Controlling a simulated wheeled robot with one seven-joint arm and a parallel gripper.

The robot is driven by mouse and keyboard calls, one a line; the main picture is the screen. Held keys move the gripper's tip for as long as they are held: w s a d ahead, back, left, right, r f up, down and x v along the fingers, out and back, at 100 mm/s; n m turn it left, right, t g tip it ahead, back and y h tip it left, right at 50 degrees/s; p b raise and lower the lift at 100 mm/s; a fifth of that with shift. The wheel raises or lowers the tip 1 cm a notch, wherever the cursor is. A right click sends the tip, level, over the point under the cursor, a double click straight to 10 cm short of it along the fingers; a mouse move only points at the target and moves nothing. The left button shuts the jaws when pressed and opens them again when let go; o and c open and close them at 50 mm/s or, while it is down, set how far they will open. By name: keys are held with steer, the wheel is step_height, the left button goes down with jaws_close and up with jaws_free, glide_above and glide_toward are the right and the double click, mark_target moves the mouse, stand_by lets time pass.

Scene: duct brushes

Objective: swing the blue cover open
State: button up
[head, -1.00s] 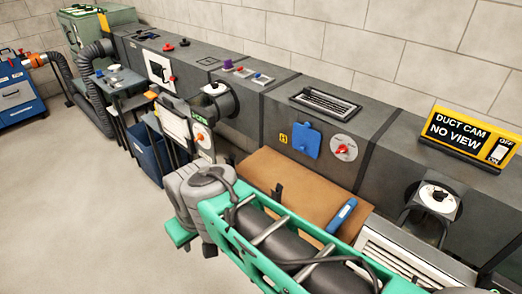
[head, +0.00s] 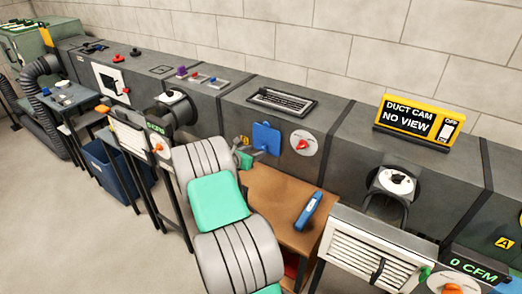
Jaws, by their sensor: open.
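The blue cover (head: 266,134) is a flat plate on the front face of the grey duct, with a small tab at its top. It looks flat against the duct. My own arm hides part of the duct to the left.
A round plate with a red knob (head: 303,144) is right of the cover. A brown bench (head: 270,190) below holds a blue device (head: 308,211). A white louvred grille (head: 372,255) stands at lower right. A yellow duct cam sign (head: 418,121) stands on the duct.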

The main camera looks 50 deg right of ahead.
mark_target(263, 148)
steer(key=x, duration=0.6)
steer(key=shift+c, duration=0.6)
steer(key=shift+a, duration=0.1)
jaws_close()
stand_by(0.5)
